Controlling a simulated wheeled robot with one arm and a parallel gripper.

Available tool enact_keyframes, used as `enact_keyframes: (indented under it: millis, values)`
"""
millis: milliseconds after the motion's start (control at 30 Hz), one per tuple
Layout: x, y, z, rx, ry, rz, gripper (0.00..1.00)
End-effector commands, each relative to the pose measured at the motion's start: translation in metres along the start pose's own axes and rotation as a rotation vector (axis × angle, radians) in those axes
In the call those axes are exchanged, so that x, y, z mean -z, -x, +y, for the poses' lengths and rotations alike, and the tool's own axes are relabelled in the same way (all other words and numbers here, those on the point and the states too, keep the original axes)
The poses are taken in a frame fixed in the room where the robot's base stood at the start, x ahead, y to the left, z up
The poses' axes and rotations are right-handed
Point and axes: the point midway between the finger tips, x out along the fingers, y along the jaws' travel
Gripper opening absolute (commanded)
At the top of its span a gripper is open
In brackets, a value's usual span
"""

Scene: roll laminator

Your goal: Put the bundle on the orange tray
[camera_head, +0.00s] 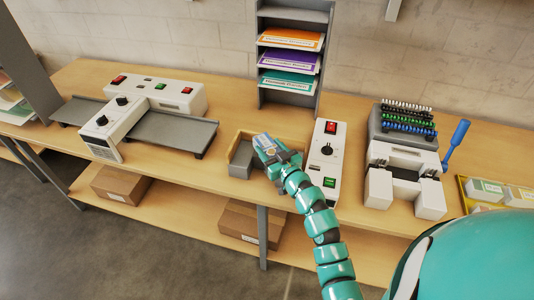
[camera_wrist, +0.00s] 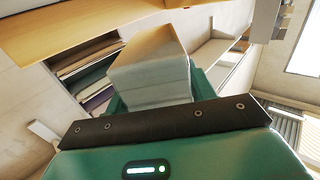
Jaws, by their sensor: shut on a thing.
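My gripper (camera_head: 277,155) is over the middle of the bench, at a small wooden-sided grey holder (camera_head: 243,158). In the wrist view my gripper (camera_wrist: 155,95) is shut on the bundle (camera_wrist: 155,72), a thick white stack with a tan face. In the head view the bundle is small and mostly hidden by my gripper; I cannot tell whether it touches the holder. The orange tray (camera_head: 291,39), with an orange-labelled front, is in the upper part of a grey rack at the back, above purple (camera_head: 289,61) and teal (camera_head: 287,83) ones.
A laminator (camera_head: 150,105) with grey side plates stands at left. A white control box (camera_head: 326,160) is close to the right of my gripper. A binding machine (camera_head: 405,165) with a blue lever stands further right. Bare bench top lies before the rack.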

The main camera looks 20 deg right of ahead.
Motion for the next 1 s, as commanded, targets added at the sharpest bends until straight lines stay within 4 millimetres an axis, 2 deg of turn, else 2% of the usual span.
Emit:
enact_keyframes:
  millis: [100, 367, 500, 600, 1000]
  values:
    - [-0.009, -0.009, -0.001, 0.001, 0.001, 0.003, 0.25]
    - [-0.022, -0.019, -0.002, -0.001, 0.0, 0.003, 0.25]
    - [-0.046, -0.02, -0.003, 0.001, 0.001, 0.0, 0.25]
    - [-0.054, -0.02, -0.002, 0.0, 0.0, 0.0, 0.25]
    - [-0.056, -0.02, -0.001, -0.002, 0.0, 0.003, 0.25]
